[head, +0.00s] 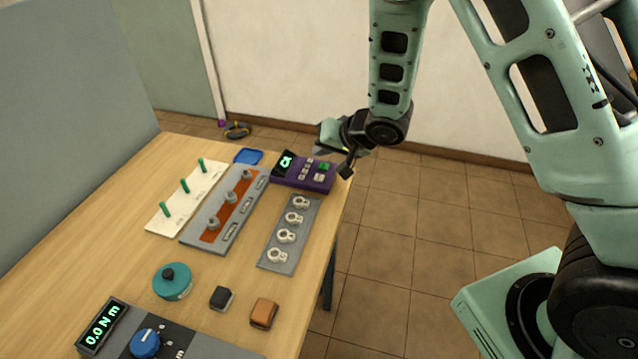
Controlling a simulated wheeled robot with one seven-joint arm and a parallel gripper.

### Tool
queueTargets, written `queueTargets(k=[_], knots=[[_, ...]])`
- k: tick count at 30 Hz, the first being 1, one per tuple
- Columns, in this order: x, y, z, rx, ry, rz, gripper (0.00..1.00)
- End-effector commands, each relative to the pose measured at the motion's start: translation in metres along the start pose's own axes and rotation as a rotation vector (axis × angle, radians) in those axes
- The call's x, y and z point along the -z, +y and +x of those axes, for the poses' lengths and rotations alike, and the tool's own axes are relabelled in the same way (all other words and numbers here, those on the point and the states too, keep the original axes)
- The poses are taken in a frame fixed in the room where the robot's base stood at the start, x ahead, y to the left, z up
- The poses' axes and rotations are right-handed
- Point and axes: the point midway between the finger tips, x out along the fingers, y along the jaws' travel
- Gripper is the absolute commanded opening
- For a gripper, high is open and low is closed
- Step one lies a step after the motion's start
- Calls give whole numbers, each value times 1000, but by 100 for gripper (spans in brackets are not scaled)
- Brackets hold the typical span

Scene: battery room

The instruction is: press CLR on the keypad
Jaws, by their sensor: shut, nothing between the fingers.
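The keypad (304,173) is a purple box near the far right corner of the wooden table. It has a small dark display with green characters, several pale keys and one green key (324,167). The key labels are too small to read, so I cannot tell which is CLR. My gripper (346,170) is shut and empty, pointing down at the keypad's right end. Its tip is close to the green key's side of the box. I cannot tell whether it touches the keypad.
A grey plate with several white rings (289,232) lies in front of the keypad. A grey panel with posts (228,210), a white board with green pegs (186,198) and a blue tray (248,156) are left. The table's right edge is close to the keypad.

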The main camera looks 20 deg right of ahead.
Motion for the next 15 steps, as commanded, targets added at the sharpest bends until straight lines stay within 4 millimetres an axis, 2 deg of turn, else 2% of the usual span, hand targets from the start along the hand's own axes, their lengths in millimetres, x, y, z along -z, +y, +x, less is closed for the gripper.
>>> queueTargets(k=[1, 6, 15], knots=[[-8, 8, 11, 0, -1, -2, 0], [-18, 19, 26, 0, 0, 1, 0], [-26, 26, 36, 1, 1, 0, 0]])
